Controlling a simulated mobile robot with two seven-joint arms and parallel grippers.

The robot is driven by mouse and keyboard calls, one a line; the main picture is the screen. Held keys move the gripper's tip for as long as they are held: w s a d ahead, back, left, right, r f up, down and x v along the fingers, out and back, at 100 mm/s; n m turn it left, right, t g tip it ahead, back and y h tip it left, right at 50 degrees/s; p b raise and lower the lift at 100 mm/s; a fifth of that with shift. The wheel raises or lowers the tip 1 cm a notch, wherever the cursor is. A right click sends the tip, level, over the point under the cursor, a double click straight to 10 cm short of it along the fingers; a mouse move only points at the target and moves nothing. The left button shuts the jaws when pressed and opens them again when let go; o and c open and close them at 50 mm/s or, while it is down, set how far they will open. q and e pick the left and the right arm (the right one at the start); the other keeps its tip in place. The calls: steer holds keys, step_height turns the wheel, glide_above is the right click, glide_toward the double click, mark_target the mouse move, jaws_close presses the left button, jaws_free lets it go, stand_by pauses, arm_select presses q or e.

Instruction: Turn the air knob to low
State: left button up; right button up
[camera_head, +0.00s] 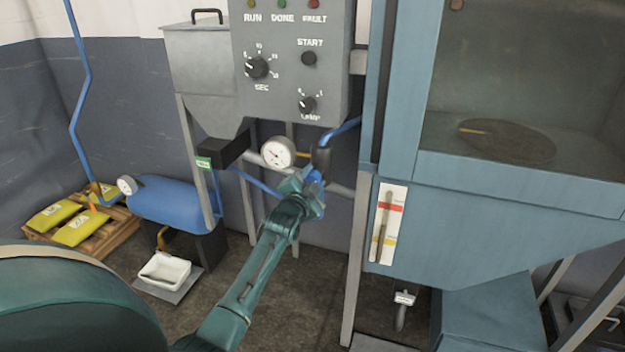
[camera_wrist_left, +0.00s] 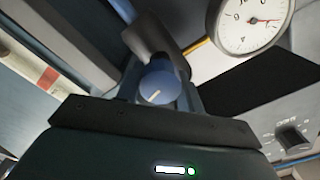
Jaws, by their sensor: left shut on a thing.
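The air knob (camera_wrist_left: 160,82) is a blue round knob with a pale pointer line, at the middle of the left wrist view. The line runs toward the lower left in that view. My left gripper (camera_head: 309,187) is at the knob under the grey control box, shut on it, with a finger on either side. In the head view the knob is mostly hidden by the gripper; only bits of blue show there. A white round gauge (camera_head: 278,153) is just left of the knob; it also shows in the left wrist view (camera_wrist_left: 250,22). My right gripper is not in view.
The control box (camera_head: 290,85) with dials hangs above. A blue cabinet (camera_head: 470,190) with a window stands close on the right. Grey pipe and blue hose surround the knob. A blue tank (camera_head: 165,200), pallet with yellow bags (camera_head: 80,230) and white tray (camera_head: 165,270) are lower left.

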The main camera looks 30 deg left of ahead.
arm_select(q)
steer(key=shift+n, duration=0.3)
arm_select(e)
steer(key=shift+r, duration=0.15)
arm_select(q)
steer(key=shift+n+p, duration=0.45)
steer(key=shift+n, duration=0.15)
steer(key=n+p, duration=0.1)
steer(key=n, duration=0.1)
steer(key=shift+r+n, duration=0.1)
steer(key=shift+n, duration=0.2)
steer(key=n, duration=0.3)
steer(key=shift+n+p, duration=0.3)
steer(key=shift+p, duration=0.1)
steer(key=n, duration=0.3)
steer(key=shift+a, duration=0.1)
steer(key=shift+n+p, duration=0.35)
steer(key=shift+n, duration=1.55)
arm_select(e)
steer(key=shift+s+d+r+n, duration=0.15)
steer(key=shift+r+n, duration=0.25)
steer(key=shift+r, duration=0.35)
arm_select(q)
steer(key=o, duration=1)
